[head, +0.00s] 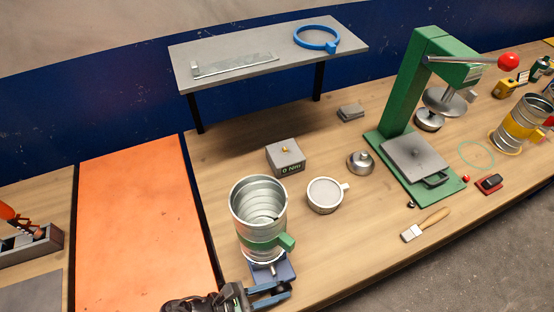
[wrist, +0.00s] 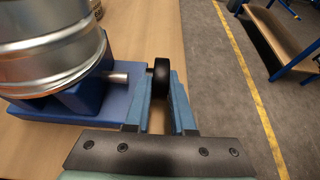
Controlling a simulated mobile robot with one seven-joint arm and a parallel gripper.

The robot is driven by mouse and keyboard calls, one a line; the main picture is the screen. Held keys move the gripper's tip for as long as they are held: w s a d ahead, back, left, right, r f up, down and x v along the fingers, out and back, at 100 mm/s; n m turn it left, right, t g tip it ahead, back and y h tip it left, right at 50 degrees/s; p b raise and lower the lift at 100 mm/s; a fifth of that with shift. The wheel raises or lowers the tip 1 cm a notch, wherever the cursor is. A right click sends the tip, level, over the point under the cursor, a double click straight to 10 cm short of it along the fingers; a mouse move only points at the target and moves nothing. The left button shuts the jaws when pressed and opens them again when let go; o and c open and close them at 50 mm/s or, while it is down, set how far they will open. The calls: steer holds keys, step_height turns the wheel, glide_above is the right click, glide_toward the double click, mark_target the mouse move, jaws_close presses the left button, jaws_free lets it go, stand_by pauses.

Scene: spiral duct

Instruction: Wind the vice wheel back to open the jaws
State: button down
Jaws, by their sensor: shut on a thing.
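The blue vice (head: 288,268) stands near the bench's front edge, under a ribbed metal duct piece (head: 252,200) that stands upright with a green band around it. In the wrist view the blue vice body (wrist: 100,92) shows at left, with a grey screw shaft running right to the black vice wheel (wrist: 160,82). My gripper (wrist: 161,76) is shut on this wheel, one finger on each side of it. In the head view my gripper (head: 280,291) reaches in from the bottom edge beside the vice. The vice jaws are hidden under the duct piece.
A metal cup (head: 325,195), a small box reading "0 Nm" (head: 286,157) and a brush (head: 426,225) lie on the bench to the right. A green press (head: 400,90) and a raised shelf (head: 270,75) stand behind. Bare floor (wrist: 215,90) lies right of the wheel.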

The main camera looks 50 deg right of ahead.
steer(key=g+h+b, duration=0.2)
steer(key=h+b, duration=0.1)
steer(key=shift+f, duration=0.3)
steer(key=shift+g+h+b, duration=0.4)
steer(key=shift+h+b, duration=0.4)
steer(key=shift+b, duration=0.15)
steer(key=c, duration=0.8)
jaws_free()
steer(key=shift+o, duration=0.2)
steer(key=shift+a, duration=0.15)
